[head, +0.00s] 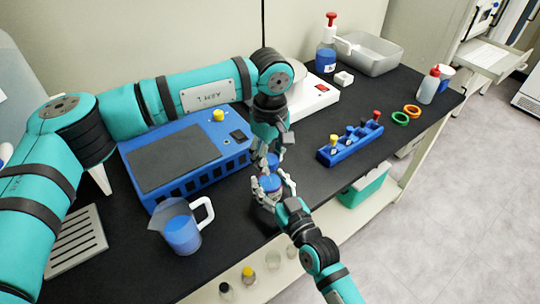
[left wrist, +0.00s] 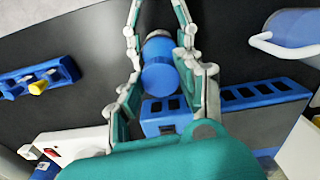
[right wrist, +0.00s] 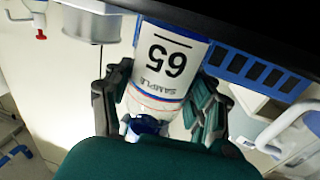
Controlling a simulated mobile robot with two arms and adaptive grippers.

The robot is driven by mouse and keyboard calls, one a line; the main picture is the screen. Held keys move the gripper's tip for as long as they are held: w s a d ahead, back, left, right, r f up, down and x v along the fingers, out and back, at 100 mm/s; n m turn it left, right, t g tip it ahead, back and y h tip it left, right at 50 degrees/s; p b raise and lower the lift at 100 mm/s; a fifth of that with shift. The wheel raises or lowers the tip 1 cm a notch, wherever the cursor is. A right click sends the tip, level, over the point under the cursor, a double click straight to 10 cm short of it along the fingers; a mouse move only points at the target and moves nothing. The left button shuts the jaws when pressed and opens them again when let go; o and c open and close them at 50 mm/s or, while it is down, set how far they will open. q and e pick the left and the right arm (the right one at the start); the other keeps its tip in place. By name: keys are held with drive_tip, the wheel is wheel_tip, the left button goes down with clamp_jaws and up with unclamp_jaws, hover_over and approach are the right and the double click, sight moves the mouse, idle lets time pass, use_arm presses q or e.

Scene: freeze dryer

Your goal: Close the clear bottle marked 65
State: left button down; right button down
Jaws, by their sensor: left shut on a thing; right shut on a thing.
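The clear bottle (right wrist: 165,68) with a white label reading SAMPLE 65 stands upright near the table's front edge; it also shows in the head view (head: 270,184). My right gripper (head: 275,190) is shut around its body from the front. My left gripper (head: 267,165) points down from above and is shut on a blue cap (left wrist: 160,70). In the right wrist view the blue cap (right wrist: 146,125) is in line with the bottle's mouth. Fingers hide part of the joint, so I cannot tell whether the cap is seated.
A blue device (head: 185,150) stands left of the bottle, with a jug of blue liquid (head: 183,232) in front of it. A white scale (head: 310,97) is behind.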

use_arm(q)
drive_tip(key=m, duration=0.2)
drive_tip(key=shift+m, duration=0.3)
drive_tip(key=c, duration=0.8)
unclamp_jaws()
drive_tip(key=shift+o, duration=0.2)
wheel_tip(320, 180, up, 12)
use_arm(e)
drive_tip(key=shift+c, duration=1.7)
unclamp_jaws()
